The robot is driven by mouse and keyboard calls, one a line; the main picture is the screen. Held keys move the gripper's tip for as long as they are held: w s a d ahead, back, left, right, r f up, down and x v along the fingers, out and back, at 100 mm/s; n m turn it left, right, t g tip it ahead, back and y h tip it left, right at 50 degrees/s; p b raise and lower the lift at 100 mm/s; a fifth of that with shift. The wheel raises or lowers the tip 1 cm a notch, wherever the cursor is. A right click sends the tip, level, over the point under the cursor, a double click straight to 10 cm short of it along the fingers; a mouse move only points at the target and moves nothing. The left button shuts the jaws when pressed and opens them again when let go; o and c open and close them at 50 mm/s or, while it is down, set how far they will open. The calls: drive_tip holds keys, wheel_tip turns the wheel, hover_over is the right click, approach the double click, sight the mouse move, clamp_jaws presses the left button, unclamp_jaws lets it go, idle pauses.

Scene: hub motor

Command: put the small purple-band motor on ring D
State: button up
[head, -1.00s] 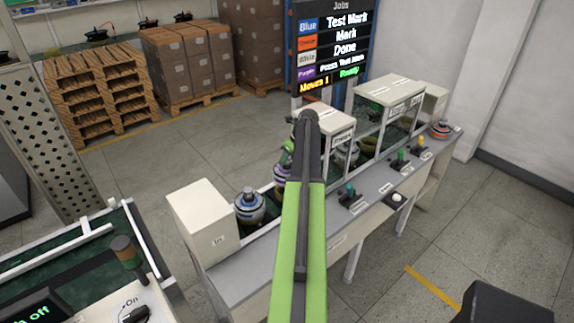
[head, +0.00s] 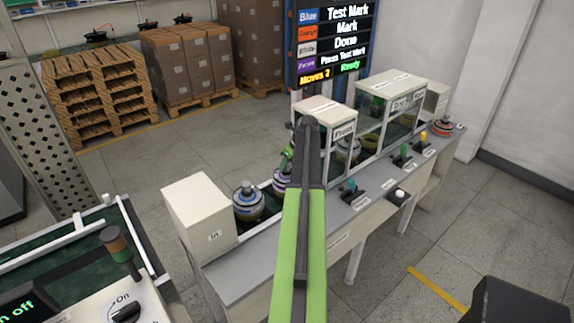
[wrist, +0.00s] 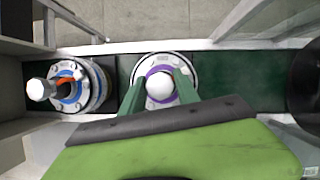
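The purple-band motor (head: 280,180) stands on the conveyor, partly hidden behind my arm in the head view. In the wrist view the purple-band motor (wrist: 160,72) is upright, with its round white top between my two green fingers. My gripper (wrist: 161,82) is open, with one finger on each side of that top; I cannot tell if they touch it. In the head view my gripper (head: 287,158) is mostly hidden behind the arm. I cannot make out a ring marked D in either view.
A blue-band motor (head: 249,202) stands just left of the purple one, beside the white In box (head: 200,217). The Press housing (head: 328,114) is to the right. An orange-band motor (head: 442,127) sits at the bench's far end. Levers (head: 351,191) line the front.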

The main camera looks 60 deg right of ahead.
drive_tip(key=o, duration=0.4)
drive_tip(key=p+v, duration=1.1)
drive_tip(key=v, duration=0.1)
drive_tip(key=shift+r, duration=0.2)
